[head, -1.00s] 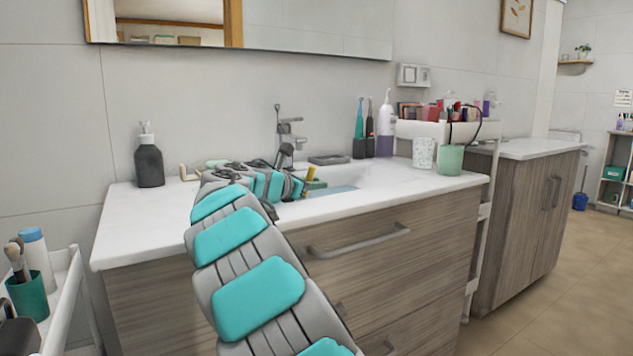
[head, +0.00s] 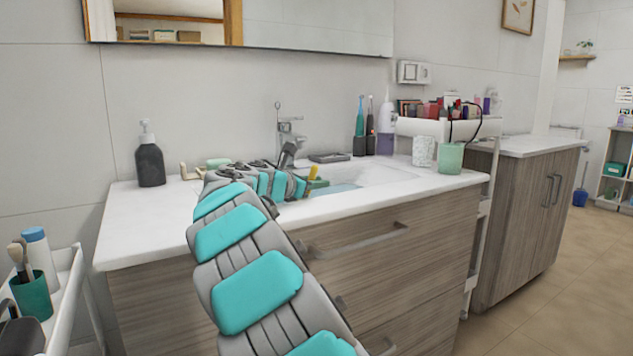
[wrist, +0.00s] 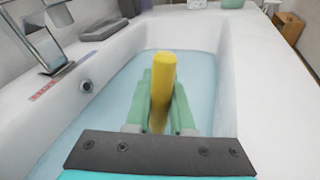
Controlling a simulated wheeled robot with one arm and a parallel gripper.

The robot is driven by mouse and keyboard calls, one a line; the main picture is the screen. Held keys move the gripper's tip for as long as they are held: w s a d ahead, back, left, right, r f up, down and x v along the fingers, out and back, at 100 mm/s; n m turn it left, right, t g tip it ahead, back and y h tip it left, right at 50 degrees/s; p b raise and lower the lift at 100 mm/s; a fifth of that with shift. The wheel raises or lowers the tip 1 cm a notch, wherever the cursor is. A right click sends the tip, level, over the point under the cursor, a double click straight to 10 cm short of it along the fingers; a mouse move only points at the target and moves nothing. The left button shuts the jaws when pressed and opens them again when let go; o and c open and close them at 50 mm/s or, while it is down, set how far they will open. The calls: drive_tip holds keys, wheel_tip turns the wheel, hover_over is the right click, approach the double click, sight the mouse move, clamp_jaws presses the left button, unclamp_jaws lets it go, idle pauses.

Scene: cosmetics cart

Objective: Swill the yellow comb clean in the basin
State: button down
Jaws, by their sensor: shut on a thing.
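The yellow comb (wrist: 162,82) stands up between the green fingers of my gripper (wrist: 160,108) in the wrist view. The gripper is shut on it. Only the comb's yellow upper part shows; its lower part is hidden by the fingers. The white basin (wrist: 226,75) holds pale blue water (wrist: 115,105), and the comb and fingers are over or in this water; I cannot tell how deep. In the head view a bit of the yellow comb (head: 313,172) shows at the tip of my arm, above the basin's left part.
The faucet (wrist: 42,45) rises at the basin's left, with a grey soap dish (wrist: 104,28) behind. A dark soap bottle (head: 149,160) stands at the counter's left. Electric toothbrushes (head: 360,130), a patterned cup (head: 423,152) and a green cup (head: 451,158) stand at the right.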

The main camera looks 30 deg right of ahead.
sight(315, 171)
drive_tip(key=shift+a+p, duration=0.4)
drive_tip(key=shift+p, duration=0.1)
drive_tip(key=shift+r+p, duration=0.8)
drive_tip(key=shift+r, duration=0.7)
wheel_tip(315, 171, up, 11)
idle(0.4)
idle(1.0)
